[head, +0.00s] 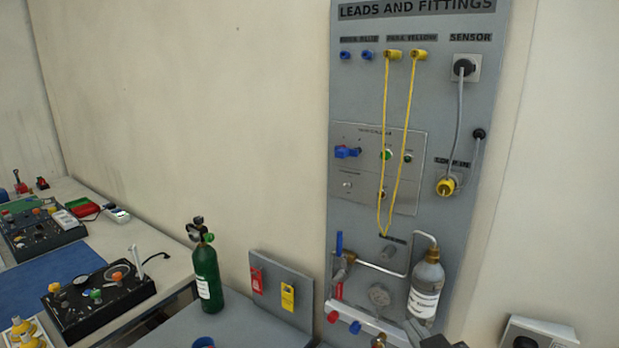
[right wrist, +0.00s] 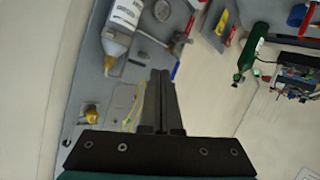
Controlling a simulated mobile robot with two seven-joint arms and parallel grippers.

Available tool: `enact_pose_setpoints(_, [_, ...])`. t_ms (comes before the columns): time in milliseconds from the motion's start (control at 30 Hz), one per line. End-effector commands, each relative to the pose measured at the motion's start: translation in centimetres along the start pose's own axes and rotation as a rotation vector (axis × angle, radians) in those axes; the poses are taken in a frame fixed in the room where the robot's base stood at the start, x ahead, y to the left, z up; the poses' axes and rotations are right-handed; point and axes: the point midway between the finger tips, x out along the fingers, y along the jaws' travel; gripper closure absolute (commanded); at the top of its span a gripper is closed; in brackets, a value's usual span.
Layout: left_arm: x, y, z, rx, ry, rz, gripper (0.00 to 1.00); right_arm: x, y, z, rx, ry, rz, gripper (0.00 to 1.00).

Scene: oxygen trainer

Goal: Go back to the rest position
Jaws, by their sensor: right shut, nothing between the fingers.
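My right gripper (right wrist: 160,78) is shut and empty in the right wrist view, its two dark fingers side by side. In the head view a dark part of it (head: 432,340) shows at the bottom edge, just below the grey bottle (head: 425,287). The wall panel (head: 455,215), headed "LEADS AND FITTINGS", stands behind it. I cannot tell the exact gap between the gripper and the bottle. My left gripper is not in view.
A green cylinder (head: 207,278) stands on the grey bench beside a tag board (head: 280,300). Yellow leads (head: 384,150) hang on the panel. A pressure gauge (head: 379,295) and pipes sit low on it. A grey box (head: 540,333) is at the lower right. The upper left wall is bare.

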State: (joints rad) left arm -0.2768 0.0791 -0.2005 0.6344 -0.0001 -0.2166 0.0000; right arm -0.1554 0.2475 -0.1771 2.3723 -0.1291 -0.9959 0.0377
Motion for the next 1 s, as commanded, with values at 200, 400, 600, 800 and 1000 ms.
enact_pose_setpoints(200, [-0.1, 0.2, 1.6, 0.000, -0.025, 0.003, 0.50, -5.6, -4.1, 13.1, 0.089, -0.464, -0.106, 1.00])
enact_pose_setpoints(400, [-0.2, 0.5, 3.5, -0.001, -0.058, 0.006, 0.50, -12.3, -6.9, 20.4, 0.138, -0.785, -0.189, 1.00])
enact_pose_setpoints(600, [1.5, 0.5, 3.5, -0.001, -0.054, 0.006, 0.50, -12.4, -9.1, 26.3, 0.146, -0.903, -0.222, 1.00])
enact_pose_setpoints(800, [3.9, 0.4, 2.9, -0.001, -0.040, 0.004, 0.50, -9.3, -11.3, 33.1, 0.142, -0.927, -0.229, 1.00])
enact_pose_setpoints(1000, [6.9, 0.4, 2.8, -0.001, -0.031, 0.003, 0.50, -6.5, -14.2, 42.2, 0.136, -0.955, -0.239, 1.00])
